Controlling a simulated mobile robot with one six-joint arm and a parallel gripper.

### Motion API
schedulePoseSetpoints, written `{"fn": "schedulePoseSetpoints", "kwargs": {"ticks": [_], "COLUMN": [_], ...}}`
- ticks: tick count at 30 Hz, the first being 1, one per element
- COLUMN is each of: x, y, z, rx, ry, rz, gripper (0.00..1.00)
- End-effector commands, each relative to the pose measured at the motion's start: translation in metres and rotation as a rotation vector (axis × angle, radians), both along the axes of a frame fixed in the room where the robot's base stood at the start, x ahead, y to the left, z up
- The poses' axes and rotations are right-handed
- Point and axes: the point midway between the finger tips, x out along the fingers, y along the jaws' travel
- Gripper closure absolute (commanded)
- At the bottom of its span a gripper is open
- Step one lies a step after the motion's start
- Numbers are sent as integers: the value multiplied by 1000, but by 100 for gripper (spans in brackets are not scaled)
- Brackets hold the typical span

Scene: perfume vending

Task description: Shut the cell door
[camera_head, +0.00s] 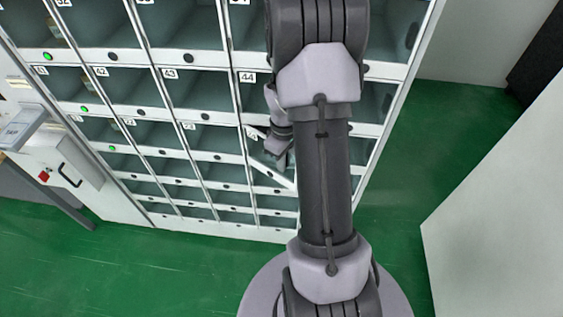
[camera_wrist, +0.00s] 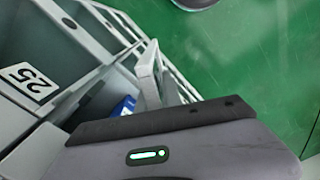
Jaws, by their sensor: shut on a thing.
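The cell door (camera_head: 272,174) is a pale framed panel that stands swung out from a cell in the locker's right part, below the cell marked 44. In the wrist view its light frame (camera_wrist: 118,22) runs diagonally, with green floor beyond it. My gripper (camera_head: 281,160) is at this open door and is shut on its edge. My forearm hides part of the cells to the right. In the wrist view a light grey finger-like piece (camera_wrist: 150,80) meets the door frame; the exact contact is hard to make out.
The locker (camera_head: 190,60) has rows of open-fronted cells with number plates. A blue item (camera_wrist: 124,106) shows by the cell in the wrist view. A grey box with a black handle (camera_head: 70,175) is at left. A white panel (camera_head: 500,210) stands at right. Green floor is clear in front.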

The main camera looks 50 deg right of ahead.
Motion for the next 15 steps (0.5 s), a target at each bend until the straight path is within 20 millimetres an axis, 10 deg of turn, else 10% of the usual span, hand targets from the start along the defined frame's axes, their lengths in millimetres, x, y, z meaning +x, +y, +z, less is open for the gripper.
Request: {"fn": "schedulePoseSetpoints", "kwargs": {"ticks": [11,15], "x": [1,1], "y": [-1,0], "z": [0,0], "rx": [-1,-1], "ry": [-2,-2], "rz": [3,3], "gripper": [100,69]}}
